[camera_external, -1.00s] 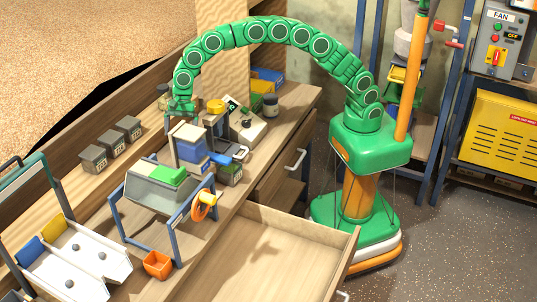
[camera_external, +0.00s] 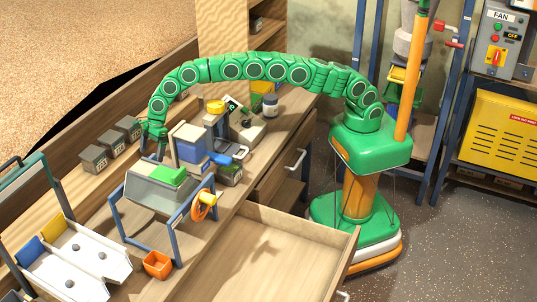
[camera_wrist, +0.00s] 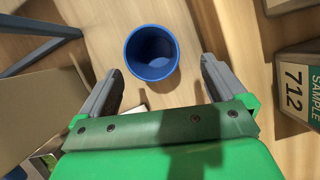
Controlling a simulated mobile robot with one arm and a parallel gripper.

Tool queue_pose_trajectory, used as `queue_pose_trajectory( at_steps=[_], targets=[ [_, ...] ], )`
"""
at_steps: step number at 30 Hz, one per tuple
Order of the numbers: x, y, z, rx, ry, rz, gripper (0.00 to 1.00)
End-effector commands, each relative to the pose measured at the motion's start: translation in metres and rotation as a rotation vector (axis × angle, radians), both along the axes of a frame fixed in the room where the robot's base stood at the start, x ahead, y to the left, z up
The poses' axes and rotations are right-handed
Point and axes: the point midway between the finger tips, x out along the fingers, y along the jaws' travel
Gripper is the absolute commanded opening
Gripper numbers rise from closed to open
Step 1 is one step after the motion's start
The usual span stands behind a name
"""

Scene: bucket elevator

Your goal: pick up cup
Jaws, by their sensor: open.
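A blue cup (camera_wrist: 152,53) stands upright on the wooden bench in the wrist view, its open mouth facing the camera. My gripper (camera_wrist: 158,80) is open and empty, its two grey fingers spread to either side of the near part of the cup, which lies just ahead of and between the fingertips. In the external view my gripper (camera_external: 152,146) points down over the bench, behind the hopper stand. The cup cannot be made out in the external view.
A box labelled SAMPLE 712 (camera_wrist: 298,82) stands right of the gripper in the wrist view. A blue-legged hopper stand (camera_external: 160,190) and a grey-and-blue block stack (camera_external: 190,145) are close to the arm. Small grey boxes (camera_external: 110,143) line the bench's back. An open drawer (camera_external: 262,258) is in front.

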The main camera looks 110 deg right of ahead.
Motion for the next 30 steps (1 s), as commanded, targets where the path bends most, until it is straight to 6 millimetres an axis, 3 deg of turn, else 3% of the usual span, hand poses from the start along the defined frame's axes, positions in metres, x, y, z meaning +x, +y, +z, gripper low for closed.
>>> queue_pose_trajectory(
  at_steps=[17, 30],
  targets=[
    [0.010, 0.008, -0.027, 0.000, 0.000, -0.001, 0.98],
    [0.024, 0.024, -0.065, -0.001, 0.001, -0.001, 0.98]
  ],
)
